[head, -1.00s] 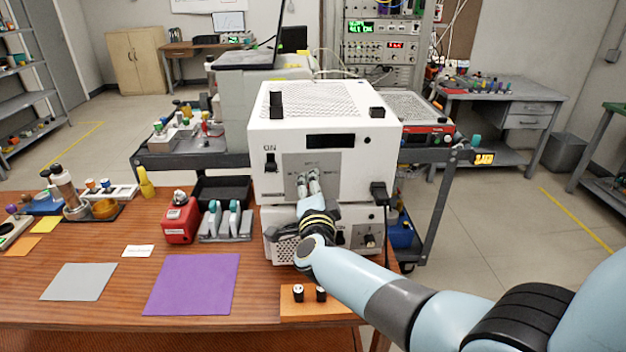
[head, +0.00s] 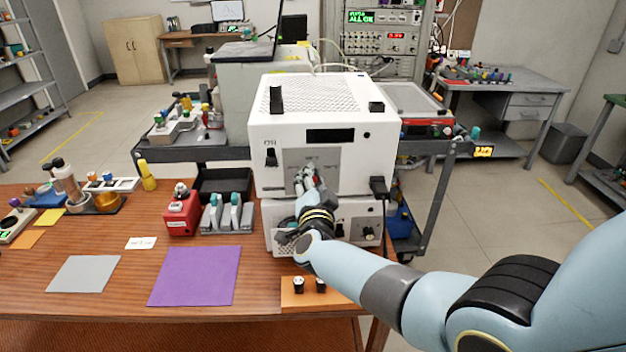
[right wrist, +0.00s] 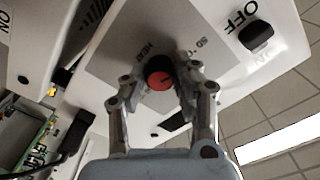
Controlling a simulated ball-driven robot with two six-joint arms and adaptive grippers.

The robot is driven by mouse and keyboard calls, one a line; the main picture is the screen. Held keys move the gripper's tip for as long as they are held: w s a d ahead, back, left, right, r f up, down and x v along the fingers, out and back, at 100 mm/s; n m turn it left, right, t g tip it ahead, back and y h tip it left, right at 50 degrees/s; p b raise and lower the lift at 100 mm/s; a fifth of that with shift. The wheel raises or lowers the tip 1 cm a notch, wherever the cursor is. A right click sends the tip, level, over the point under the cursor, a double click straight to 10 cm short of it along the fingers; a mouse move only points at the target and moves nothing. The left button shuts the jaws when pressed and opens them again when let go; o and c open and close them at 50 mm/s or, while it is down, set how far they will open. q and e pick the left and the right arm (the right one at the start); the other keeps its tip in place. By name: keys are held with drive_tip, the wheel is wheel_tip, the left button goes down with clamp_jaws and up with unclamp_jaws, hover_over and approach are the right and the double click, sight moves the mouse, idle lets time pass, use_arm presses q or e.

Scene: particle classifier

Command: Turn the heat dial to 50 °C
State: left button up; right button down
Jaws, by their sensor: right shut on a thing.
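The heat dial (right wrist: 160,78) is a small round knob with a red face and a dark marker line, on the grey panel (right wrist: 108,40) of the white machine (head: 262,128). Print including "HEAT" shows beside it in the right wrist view; the other mark is too oblique to read surely. My right gripper (head: 306,181) is at the panel, its two fingers on either side of the dial and shut on it. In the head view the fingers hide the dial. My left gripper is not in view.
An ON/OFF rocker switch (right wrist: 256,36) sits on the same front. A second white unit (head: 345,213) stands beneath the machine. A red device (head: 181,214) and a grey rack (head: 212,218) stand to the left. A purple mat (head: 195,276) lies on the open table.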

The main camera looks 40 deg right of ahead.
drive_tip(key=shift+f, duration=0.1)
drive_tip(key=c, duration=1)
unclamp_jaws()
drive_tip(key=v, duration=1.2)
